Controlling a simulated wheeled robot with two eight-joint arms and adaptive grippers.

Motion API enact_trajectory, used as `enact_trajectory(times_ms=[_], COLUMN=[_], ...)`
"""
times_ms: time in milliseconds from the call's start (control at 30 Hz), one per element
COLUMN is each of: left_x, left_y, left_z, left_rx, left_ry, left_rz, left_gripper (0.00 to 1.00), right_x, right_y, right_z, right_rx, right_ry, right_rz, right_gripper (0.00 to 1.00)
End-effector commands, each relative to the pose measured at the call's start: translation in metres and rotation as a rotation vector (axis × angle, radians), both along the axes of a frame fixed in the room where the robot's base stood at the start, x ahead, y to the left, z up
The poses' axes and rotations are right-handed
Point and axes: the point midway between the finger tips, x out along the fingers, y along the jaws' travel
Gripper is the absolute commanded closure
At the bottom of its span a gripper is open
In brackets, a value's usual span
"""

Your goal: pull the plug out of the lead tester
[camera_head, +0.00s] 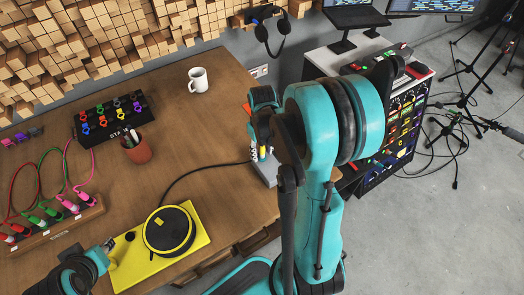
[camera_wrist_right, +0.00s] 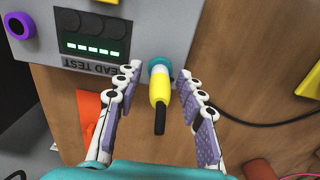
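The lead tester (camera_wrist_right: 150,30) is a grey box with a row of green lights and upside-down "LEAD TEST" lettering in the right wrist view. A yellow plug (camera_wrist_right: 159,88) with a teal collar and a black tail meets the box's near edge. My right gripper (camera_wrist_right: 155,82) is open, with one finger on each side of the plug and a visible gap to both. In the head view the tester (camera_head: 268,176) is largely hidden behind my right arm. My left gripper (camera_head: 108,246) is at the lower left beside the yellow turntable; its fingers are too small to judge.
A yellow turntable (camera_head: 203,243) stands near the table's front, with a black cable (camera_head: 200,172) running towards the tester. A pen cup (camera_head: 138,151), a white mug (camera_head: 198,80) and a patch-lead rack (camera_head: 60,228) stand on the table. An orange object (camera_wrist_right: 88,118) lies left of the right gripper.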

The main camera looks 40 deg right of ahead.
Motion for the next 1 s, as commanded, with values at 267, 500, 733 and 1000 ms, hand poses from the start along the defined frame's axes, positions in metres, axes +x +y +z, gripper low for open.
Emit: enact_trajectory(times_ms=[267,500,733,1000], left_x=[0.000,0.000,0.000,0.000], left_y=[0.000,0.000,0.000,0.000], left_z=[-0.001,-0.001,0.000,0.008], left_rx=[0.000,0.000,0.000,0.000], left_ry=[0.000,0.000,0.000,0.000], left_rz=[0.000,0.000,0.000,0.000], left_gripper=[0.70,0.70,0.70,0.70], right_x=[0.000,0.000,0.000,0.000], right_y=[0.000,0.000,0.000,0.000], right_z=[0.000,0.000,0.001,0.011], right_rx=[0.000,0.000,0.000,0.000], right_ry=[0.000,0.000,0.000,0.000], right_rz=[0.000,0.000,0.000,0.000], right_gripper=[0.61,1.00,1.00,1.00])
